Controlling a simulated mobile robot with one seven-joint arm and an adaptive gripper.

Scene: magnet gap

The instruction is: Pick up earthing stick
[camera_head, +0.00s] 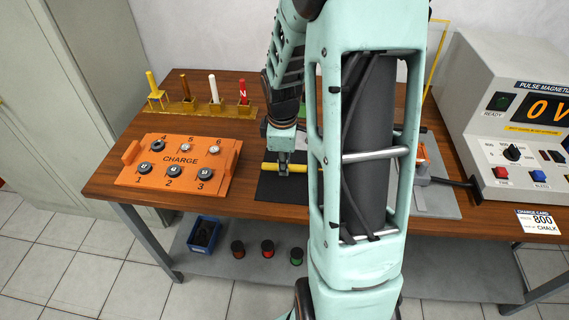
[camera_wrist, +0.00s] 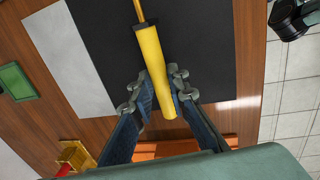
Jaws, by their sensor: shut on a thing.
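The earthing stick has a yellow handle (camera_wrist: 152,55) and a thin brass-coloured rod at its far end in the wrist view. My gripper (camera_wrist: 163,92) has its two fingers on either side of the handle, near its lower end, and is shut on it. The stick is over the black mat (camera_wrist: 205,45); I cannot tell whether it touches the mat. In the head view the yellow handle (camera_head: 270,168) shows beside my gripper (camera_head: 283,172), low over the black mat. My arm hides the rest of the stick there.
An orange CHARGE panel (camera_head: 180,164) with several knobs lies left on the wooden table (camera_head: 110,178). Behind it stands a yellow rack (camera_head: 215,110) with upright sticks. A grey pulse magnetiser (camera_head: 490,80) stands right. Several spools (camera_head: 267,248) and a blue bin (camera_head: 203,234) sit on the lower shelf.

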